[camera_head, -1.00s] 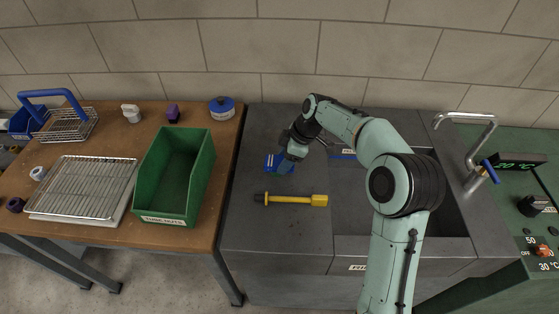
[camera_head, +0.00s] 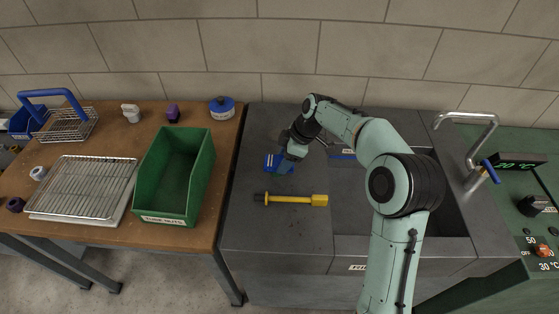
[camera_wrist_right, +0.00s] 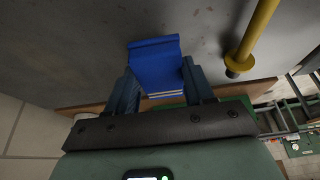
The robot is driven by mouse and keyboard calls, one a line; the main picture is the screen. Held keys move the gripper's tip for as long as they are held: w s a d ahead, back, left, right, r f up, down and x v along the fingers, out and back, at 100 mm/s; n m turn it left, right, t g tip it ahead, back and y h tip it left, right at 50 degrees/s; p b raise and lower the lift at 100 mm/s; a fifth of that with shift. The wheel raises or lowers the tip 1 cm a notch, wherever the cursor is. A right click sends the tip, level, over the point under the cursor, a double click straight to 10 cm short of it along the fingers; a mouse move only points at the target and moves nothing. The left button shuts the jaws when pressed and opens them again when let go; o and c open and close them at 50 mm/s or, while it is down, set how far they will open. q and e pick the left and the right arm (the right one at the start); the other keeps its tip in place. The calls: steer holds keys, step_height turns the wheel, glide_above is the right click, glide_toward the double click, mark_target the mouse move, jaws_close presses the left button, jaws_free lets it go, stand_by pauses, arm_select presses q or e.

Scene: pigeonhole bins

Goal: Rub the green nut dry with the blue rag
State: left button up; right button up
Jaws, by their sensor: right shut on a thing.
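The blue rag (camera_head: 275,165) is on the dark grey worktop, left of the sink. My right gripper (camera_head: 286,160) is shut on it. In the right wrist view the blue rag (camera_wrist_right: 155,62) shows as a folded blue piece between the two fingers of my right gripper (camera_wrist_right: 160,88). I cannot make out a green nut in either view; it may be hidden by the gripper or the rag. My left gripper is not in view.
A yellow-handled tool (camera_head: 295,200) lies just in front of the rag. A green bin (camera_head: 150,190), a wire rack (camera_head: 85,187) and a blue-lidded pot (camera_head: 222,107) stand on the wooden table. The sink tap (camera_head: 477,150) is at the right.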

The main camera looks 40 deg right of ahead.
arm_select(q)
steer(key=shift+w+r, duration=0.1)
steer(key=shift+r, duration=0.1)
arm_select(e)
steer(key=shift+w+a, duration=0.5)
steer(key=shift+a, duration=0.05)
steer(key=shift+d, duration=0.1)
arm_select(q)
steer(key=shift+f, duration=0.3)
arm_select(e)
steer(key=shift+s+d, duration=0.55)
steer(key=shift+r+p, duration=1.95)
steer(key=shift+r, duration=1.6)
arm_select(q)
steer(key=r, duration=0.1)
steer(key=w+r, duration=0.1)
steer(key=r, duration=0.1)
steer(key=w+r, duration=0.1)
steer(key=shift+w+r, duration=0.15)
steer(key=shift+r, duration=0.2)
arm_select(e)
steer(key=shift+f, duration=0.1)
